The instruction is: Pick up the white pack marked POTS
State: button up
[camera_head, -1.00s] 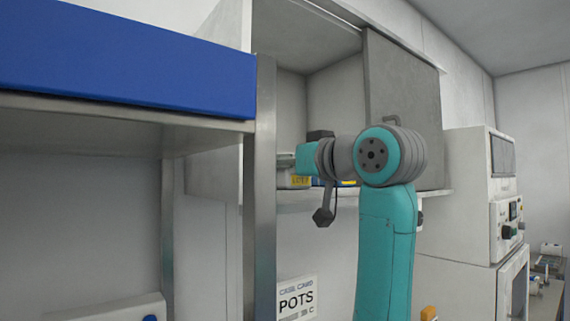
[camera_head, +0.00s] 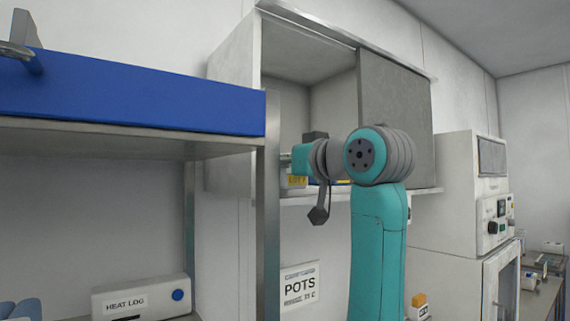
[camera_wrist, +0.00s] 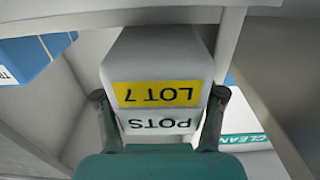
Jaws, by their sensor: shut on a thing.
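The white pack (camera_wrist: 158,58) marked POTS has a yellow LOT 7 label and appears upside down in the wrist view. My gripper (camera_wrist: 158,98) has a finger on each side of the pack's near end and is shut on it. In the head view the pack's yellow label (camera_head: 297,181) shows low in the open wall cabinet, beside my wrist. My fingertips are mostly hidden there by my arm. I cannot tell whether the pack rests on the shelf or is just above it.
The cabinet's grey sliding door (camera_head: 396,120) covers its right half. In the wrist view a blue box (camera_wrist: 35,55) stands left of the pack and a white pack marked CLEAN (camera_wrist: 248,140) lies right. A blue-edged shelf (camera_head: 130,95) is at left, with a HEAT LOG box (camera_head: 140,298) below.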

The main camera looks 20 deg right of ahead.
jog(key=shift+s+a, duration=0.2)
jog(key=shift+s, duration=0.2)
jog(key=o, duration=1.5)
jog(key=shift+a, duration=0.15)
jog(key=shift+c, duration=0.2)
jog(key=shift+s, duration=0.1)
jog(key=shift+s+d, duration=0.15)
jog(key=shift+d, duration=0.05)
jog(key=v, duration=1.1)
jog(key=shift+s, duration=0.25)
